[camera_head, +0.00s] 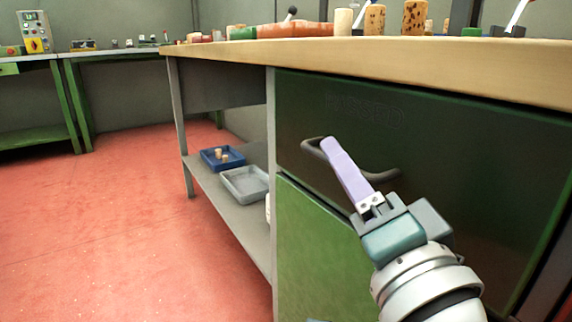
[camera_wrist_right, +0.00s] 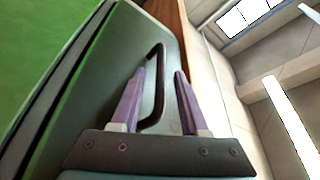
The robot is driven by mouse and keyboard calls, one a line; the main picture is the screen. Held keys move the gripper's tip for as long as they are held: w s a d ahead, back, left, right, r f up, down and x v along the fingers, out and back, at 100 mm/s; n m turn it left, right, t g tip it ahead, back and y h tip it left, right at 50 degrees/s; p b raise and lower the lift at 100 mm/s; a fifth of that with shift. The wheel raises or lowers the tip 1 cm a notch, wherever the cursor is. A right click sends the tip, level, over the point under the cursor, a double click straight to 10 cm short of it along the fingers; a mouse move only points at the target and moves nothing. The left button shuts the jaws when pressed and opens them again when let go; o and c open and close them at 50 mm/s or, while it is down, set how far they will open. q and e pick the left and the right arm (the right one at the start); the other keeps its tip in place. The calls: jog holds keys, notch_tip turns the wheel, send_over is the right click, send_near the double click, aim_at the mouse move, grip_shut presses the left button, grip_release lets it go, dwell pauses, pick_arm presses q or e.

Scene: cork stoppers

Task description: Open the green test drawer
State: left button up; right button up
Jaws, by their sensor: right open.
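The green test drawer (camera_head: 450,150) is the dark green front under the worktop, with the word PASSED on it. It looks shut in the head view. Its dark bar handle (camera_head: 381,176) is partly covered by my right gripper. My right gripper (camera_head: 328,145) is open, with its lavender fingers at the left part of the handle. In the right wrist view, the handle (camera_wrist_right: 159,85) shows between the two fingers of the right gripper (camera_wrist_right: 160,71), nearer the left one. I cannot tell whether a finger touches it. My left gripper is not in view.
The wooden worktop (camera_head: 420,62) overhangs the drawer and carries corks and other items. A brighter green panel (camera_head: 320,260) lies below the drawer. A blue tray (camera_head: 208,162) and a grey tray (camera_head: 243,196) sit on the lower shelf. The red floor (camera_head: 110,230) at left is clear.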

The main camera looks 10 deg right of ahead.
jog(key=shift+x, duration=0.85)
grip_shut()
dwell(0.8)
